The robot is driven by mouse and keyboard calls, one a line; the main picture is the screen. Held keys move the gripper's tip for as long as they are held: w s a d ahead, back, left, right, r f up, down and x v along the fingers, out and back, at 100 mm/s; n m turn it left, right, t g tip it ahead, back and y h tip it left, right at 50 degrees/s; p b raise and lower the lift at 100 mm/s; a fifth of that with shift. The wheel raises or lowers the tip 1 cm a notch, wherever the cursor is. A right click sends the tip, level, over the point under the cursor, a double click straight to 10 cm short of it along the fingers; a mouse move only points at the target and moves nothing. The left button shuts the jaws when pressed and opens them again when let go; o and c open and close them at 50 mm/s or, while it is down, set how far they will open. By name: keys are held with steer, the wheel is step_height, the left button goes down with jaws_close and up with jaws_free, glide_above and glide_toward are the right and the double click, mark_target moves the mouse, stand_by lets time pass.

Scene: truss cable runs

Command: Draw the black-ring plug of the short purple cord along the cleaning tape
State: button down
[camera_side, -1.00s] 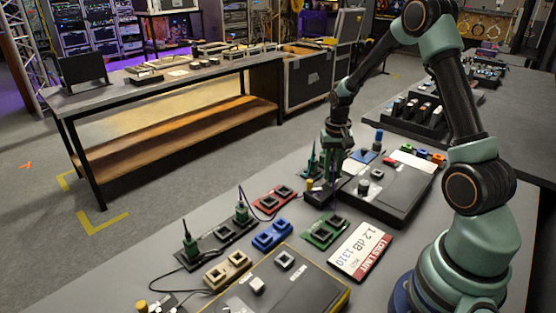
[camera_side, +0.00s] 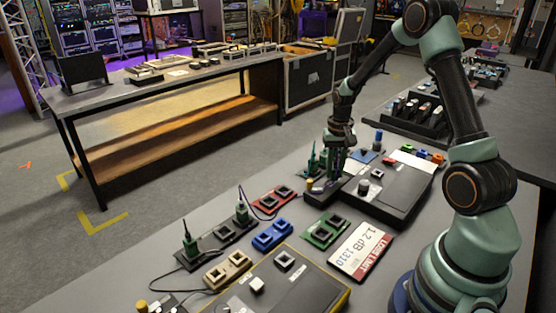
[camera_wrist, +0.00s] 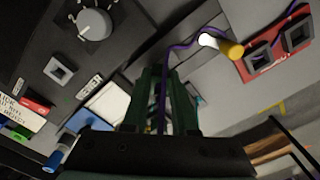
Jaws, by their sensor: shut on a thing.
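In the wrist view my gripper (camera_wrist: 167,75) is shut, and the thin purple cord (camera_wrist: 164,62) runs out from between its green fingers. The plug at that end is hidden between the fingers, and its black ring cannot be made out. The cord curves to a white-and-yellow plug (camera_wrist: 232,49) lying beside the red socket plate. In the side view my gripper (camera_side: 332,180) is low, over the left edge of the dark box. A blue piece with a pale top, perhaps the cleaning tape (camera_side: 365,156), lies just behind it; a pale panel (camera_wrist: 106,108) shows beside the fingers in the wrist view.
The dark box (camera_side: 402,187) with a knob (camera_wrist: 93,23) stands right of my gripper. The red socket plate (camera_side: 272,199), green socket plate (camera_side: 324,232) and blue one (camera_side: 272,236) lie nearby. A green upright plug (camera_side: 313,161) stands close on the left.

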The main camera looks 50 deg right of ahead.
steer(key=shift+d+f, duration=0.1)
steer(key=shift+d, duration=0.95)
stand_by(1.2)
steer(key=shift+s+a, duration=0.1)
steer(key=shift+a, duration=0.65)
stand_by(0.7)
steer(key=shift+a, duration=0.85)
stand_by(1.5)
steer(key=shift+a, duration=0.35)
stand_by(0.4)
steer(key=shift+r, duration=2.8)
